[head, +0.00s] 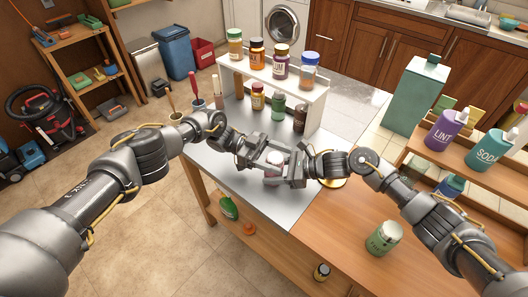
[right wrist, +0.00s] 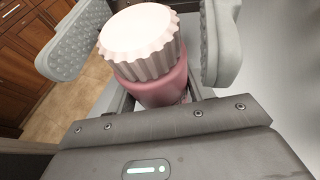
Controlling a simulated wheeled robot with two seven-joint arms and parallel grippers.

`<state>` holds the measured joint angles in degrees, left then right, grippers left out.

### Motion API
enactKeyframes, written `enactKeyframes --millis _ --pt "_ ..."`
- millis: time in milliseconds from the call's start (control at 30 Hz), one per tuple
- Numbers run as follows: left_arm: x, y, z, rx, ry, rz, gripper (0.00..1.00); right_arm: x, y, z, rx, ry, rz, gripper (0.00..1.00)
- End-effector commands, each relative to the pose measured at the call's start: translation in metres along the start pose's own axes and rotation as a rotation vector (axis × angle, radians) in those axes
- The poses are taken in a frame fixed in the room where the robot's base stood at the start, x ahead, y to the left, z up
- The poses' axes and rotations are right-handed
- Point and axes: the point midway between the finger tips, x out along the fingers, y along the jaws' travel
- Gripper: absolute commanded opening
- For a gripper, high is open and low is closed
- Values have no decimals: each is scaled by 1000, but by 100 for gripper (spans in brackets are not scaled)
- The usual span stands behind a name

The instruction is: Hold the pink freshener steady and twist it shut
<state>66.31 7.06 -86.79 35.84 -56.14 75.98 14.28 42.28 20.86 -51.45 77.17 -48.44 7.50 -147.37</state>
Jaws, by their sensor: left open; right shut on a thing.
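The pink freshener (right wrist: 163,88) is a pink jar with a pale ribbed cap (right wrist: 138,32) on its top. In the right wrist view it stands in the middle, and I cannot tell how tightly the cap sits. In the head view the freshener (head: 274,158) is small and partly hidden between my two grippers, above the grey tabletop. My right gripper (head: 282,169) is shut on the freshener's body. My left gripper (head: 264,157) is open and comes in from the left, close to the freshener. Grey pads show on either side of the cap in the right wrist view.
A white rack (head: 313,104) with several bottles stands behind the grippers on the grey tabletop (head: 250,183). A green jar (head: 383,238) stands on the wood at right. A wooden shelf with LINT (head: 446,130) and SODA (head: 490,150) bottles is farther right.

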Motion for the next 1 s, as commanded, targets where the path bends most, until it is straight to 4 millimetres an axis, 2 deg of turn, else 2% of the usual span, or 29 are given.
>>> enactKeyframes --millis 300,500,700,1000 --pt "-65 0 0 -1 -5 -2 66 0 0 -2 2 3 0 32" --pt "-97 0 1 -1 -3 -3 66 0 0 -2 2 3 0 32" --pt "-110 0 0 -2 -3 -1 66 0 0 -2 2 3 0 32" --pt "-111 0 0 -1 -2 0 66 0 0 -2 2 3 0 32"
